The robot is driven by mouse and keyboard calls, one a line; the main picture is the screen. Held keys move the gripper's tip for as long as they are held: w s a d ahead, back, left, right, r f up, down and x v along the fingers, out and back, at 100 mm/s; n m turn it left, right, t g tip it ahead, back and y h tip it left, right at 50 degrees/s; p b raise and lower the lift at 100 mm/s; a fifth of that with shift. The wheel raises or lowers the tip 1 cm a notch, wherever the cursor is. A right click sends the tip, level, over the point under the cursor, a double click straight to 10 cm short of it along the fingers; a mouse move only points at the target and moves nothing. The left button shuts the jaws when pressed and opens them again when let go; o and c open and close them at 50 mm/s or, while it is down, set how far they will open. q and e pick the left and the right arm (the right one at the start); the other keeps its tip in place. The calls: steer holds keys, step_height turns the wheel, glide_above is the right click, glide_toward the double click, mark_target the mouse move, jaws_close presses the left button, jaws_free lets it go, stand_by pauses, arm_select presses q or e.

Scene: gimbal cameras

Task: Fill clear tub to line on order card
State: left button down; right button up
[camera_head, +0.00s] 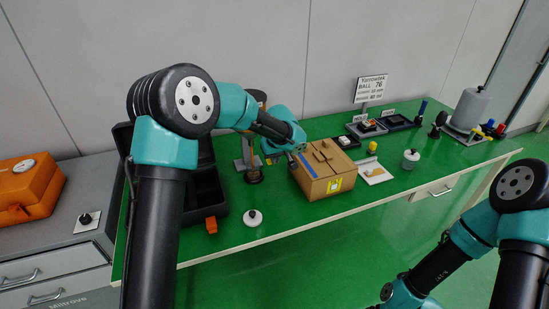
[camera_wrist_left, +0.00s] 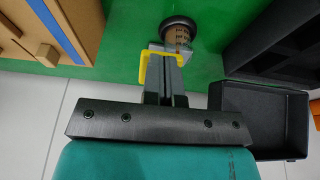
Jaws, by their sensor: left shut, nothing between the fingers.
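My left gripper (camera_head: 267,160) is between a cardboard box and a black case. In the left wrist view its fingers (camera_wrist_left: 166,72) are together with nothing between them. Just beyond the tips is a brown cylinder with a dark round base (camera_wrist_left: 178,31); I cannot tell whether they touch. A sign (camera_head: 371,89) with several lines of print stands at the back of the table. A small pale card (camera_head: 374,173) lies right of the box. A small greyish container with a dark knob (camera_head: 410,160) stands further right; I cannot tell whether it is the clear tub. My right gripper is out of view.
The cardboard box (camera_head: 325,174) stands close right of the left gripper, and the open black case (camera_head: 204,188) is to the left. A white round piece with a black knob (camera_head: 252,217) sits near the front edge. The green table (camera_head: 290,218) is bare in front of the box.

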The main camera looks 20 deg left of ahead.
arm_select(q)
steer(key=shift+r, duration=0.15)
stand_by(0.4)
steer(key=shift+r, duration=0.65)
steer(key=s+d+v, duration=0.1)
steer(key=v, duration=1.2)
steer(key=shift+s, duration=0.35)
steer(key=shift+r, duration=0.15)
steer(key=w+a+r, duration=0.1)
steer(key=w+r, duration=0.2)
steer(key=r, duration=0.2)
steer(key=shift+a, duration=0.4)
steer(key=shift+f, duration=0.1)
